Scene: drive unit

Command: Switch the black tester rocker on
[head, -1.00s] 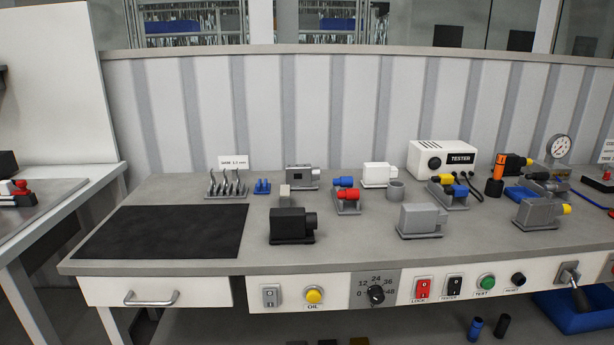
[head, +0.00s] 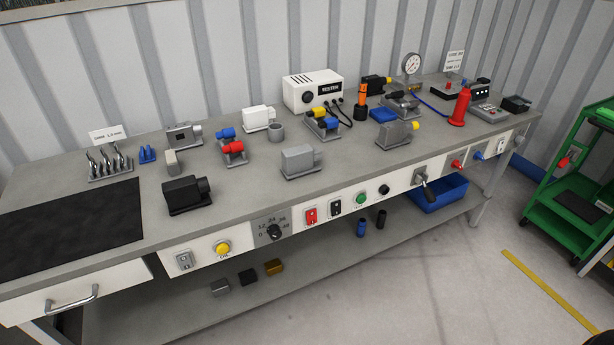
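The black tester rocker (head: 335,208) is a small black switch on the white front panel of the bench. It sits between the red lock rocker (head: 311,216) on its left and the green test button (head: 361,199) on its right. Its on or off position is too small to tell. The white tester box (head: 313,92) with a black dial and a black "TESTER" label stands at the back of the bench top. Neither of my grippers is in view.
The panel also carries a yellow oil button (head: 222,248), a black rotary dial (head: 274,232) and a lever (head: 427,190). Grey and black housings stand on the bench top (head: 240,185). A green cart (head: 575,190) stands at the right. The floor before the bench is clear.

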